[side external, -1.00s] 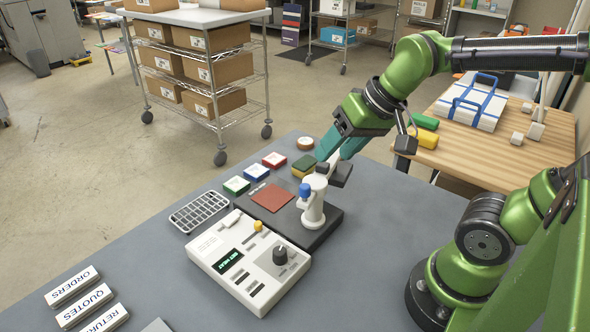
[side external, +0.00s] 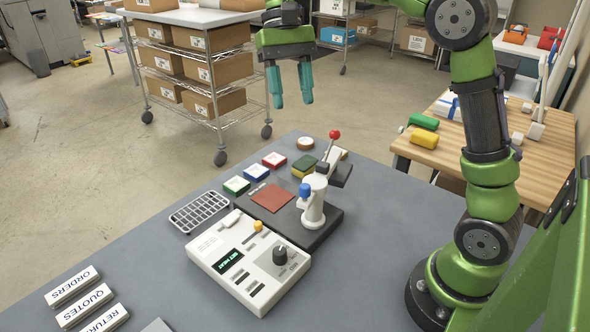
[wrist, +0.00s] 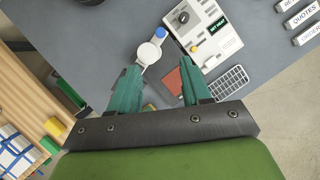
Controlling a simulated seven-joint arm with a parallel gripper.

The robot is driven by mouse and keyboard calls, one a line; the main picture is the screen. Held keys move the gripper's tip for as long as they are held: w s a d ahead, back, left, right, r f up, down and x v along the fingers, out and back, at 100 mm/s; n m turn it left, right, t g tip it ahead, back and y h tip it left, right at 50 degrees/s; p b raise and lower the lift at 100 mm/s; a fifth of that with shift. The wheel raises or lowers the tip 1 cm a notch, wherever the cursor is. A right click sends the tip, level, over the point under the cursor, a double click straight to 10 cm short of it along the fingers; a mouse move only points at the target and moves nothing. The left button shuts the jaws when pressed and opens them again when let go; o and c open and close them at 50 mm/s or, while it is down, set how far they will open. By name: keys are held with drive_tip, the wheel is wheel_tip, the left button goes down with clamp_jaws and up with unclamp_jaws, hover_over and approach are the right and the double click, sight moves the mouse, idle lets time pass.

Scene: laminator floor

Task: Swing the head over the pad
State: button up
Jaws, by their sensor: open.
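The press head is a white swing arm with a dark block (side external: 335,172) at the top of a white post (side external: 313,203). A lever with a red ball (side external: 335,134) stands up from it, and a blue knob (side external: 305,190) sits on the post. The head points to the back right, away from the reddish-brown pad (side external: 271,198) on the dark base (side external: 318,235). In the wrist view the pad (wrist: 173,83) and white post (wrist: 148,53) show beyond the fingers. My gripper (side external: 291,100) is open and empty, high above the table's far edge and apart from the head.
A white control box (side external: 225,240) with a knob and lit display stands in front of the base. A wire rack (side external: 200,211) and several coloured ink pads (side external: 257,172) lie nearby. Labelled blocks (side external: 72,286) are at front left. A wooden table (side external: 480,150) stands at right.

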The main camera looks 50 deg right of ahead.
sight(305, 186)
drive_tip(key=x, duration=1.6)
drive_tip(key=shift+f, duration=0.25)
drive_tip(key=shift+c, duration=0.2)
clamp_jaws()
